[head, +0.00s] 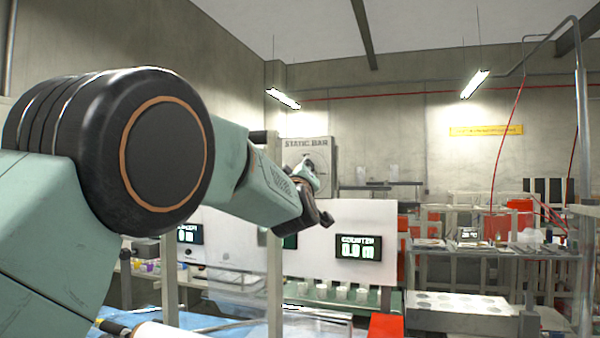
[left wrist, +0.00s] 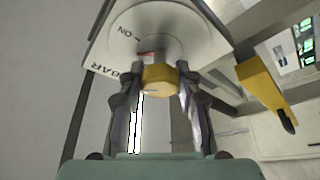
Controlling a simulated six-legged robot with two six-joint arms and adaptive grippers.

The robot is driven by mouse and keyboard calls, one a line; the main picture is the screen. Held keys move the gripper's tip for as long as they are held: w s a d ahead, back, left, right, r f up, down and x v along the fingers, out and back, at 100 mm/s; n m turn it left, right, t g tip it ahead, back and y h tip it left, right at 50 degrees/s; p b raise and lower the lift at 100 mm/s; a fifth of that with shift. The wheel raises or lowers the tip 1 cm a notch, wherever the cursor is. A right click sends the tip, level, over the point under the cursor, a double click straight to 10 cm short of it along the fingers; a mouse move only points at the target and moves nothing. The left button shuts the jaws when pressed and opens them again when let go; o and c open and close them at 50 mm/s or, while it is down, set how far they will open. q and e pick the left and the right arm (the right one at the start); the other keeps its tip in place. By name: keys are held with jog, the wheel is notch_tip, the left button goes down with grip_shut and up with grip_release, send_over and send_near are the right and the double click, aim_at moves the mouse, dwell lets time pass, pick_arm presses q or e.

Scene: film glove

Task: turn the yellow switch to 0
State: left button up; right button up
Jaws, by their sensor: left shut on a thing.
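The yellow switch (left wrist: 159,78) is a small knob on a round pale dial plate (left wrist: 125,35) marked "ON", seen upside down in the left wrist view. Its lettering "BAR" matches the grey "STATIC BAR" panel (head: 306,148) on the far side in the head view. My left gripper (left wrist: 160,88) has its two dark fingers on either side of the yellow knob and is shut on it. A small red patch shows behind the knob. The "0" mark is not readable. In the head view my left arm hides the switch. My right gripper is in neither view.
A white machine front with a counter display (head: 358,247) reading "0.0 m" stands below the panel. Small white cups (head: 341,291) line up under it. In the left wrist view a yellow piece with a dark tip (left wrist: 262,88) sticks out at the right. Metal shelving (head: 480,250) fills the right.

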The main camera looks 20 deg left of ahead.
pick_arm(q)
jog(key=n+g+p, duration=0.1)
jog(key=n, duration=0.1)
jog(key=n+g+y+p, duration=0.1)
jog(key=n, duration=0.2)
jog(key=shift+r+n+y, duration=0.15)
jog(key=shift+n+y, duration=0.15)
jog(key=n+g+p, duration=0.1)
jog(key=n+p, duration=0.2)
jog(key=shift+n, duration=0.4)
jog(key=shift+a+f+n+g+p, duration=0.1)
jog(key=shift+f+n+g+p, duration=0.1)
jog(key=shift+n+g+p, duration=0.25)
jog(key=shift+n, duration=0.35)
jog(key=o, duration=1.2)
